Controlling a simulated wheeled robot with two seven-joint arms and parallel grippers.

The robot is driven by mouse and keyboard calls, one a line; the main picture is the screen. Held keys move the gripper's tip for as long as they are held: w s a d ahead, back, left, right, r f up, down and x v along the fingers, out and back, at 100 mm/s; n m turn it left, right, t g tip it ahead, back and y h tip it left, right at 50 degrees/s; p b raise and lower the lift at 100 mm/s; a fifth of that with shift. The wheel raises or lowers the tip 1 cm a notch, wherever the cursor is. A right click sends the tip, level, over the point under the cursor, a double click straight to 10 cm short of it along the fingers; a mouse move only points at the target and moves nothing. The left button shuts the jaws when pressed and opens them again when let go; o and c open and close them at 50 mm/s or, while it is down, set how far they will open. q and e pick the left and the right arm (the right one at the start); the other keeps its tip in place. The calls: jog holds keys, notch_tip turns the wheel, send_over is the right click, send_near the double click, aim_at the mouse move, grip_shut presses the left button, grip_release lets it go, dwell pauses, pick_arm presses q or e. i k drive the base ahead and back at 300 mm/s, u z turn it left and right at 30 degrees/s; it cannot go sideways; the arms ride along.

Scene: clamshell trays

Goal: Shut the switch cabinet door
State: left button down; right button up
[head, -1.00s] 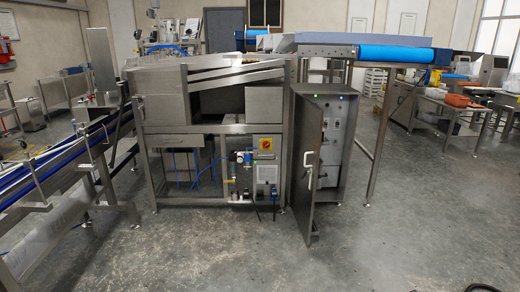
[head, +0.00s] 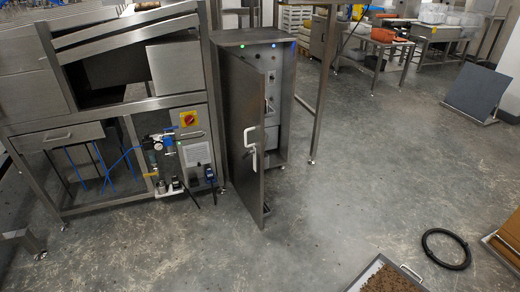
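The switch cabinet (head: 232,38) is a grey steel box standing on the floor, with a green and a blue light on its top front edge. Its door (head: 238,105) stands open, swung out toward me, hinged on the left side. Switch gear (head: 269,105) shows inside through the gap right of the door. Neither of my grippers is in view.
A steel machine frame (head: 128,120) stands close left of the cabinet. A table leg (head: 320,90) stands to its right. A black hose ring (head: 446,248) and a tray of brown bits (head: 388,277) lie on the floor at lower right. The floor before the door is clear.

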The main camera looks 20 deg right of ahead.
aim_at(243, 84)
jog(key=z, duration=0.35)
jog(key=k, duration=0.55)
jog(key=u, duration=0.5)
jog(key=i, duration=1.3)
jog(key=u, duration=0.2)
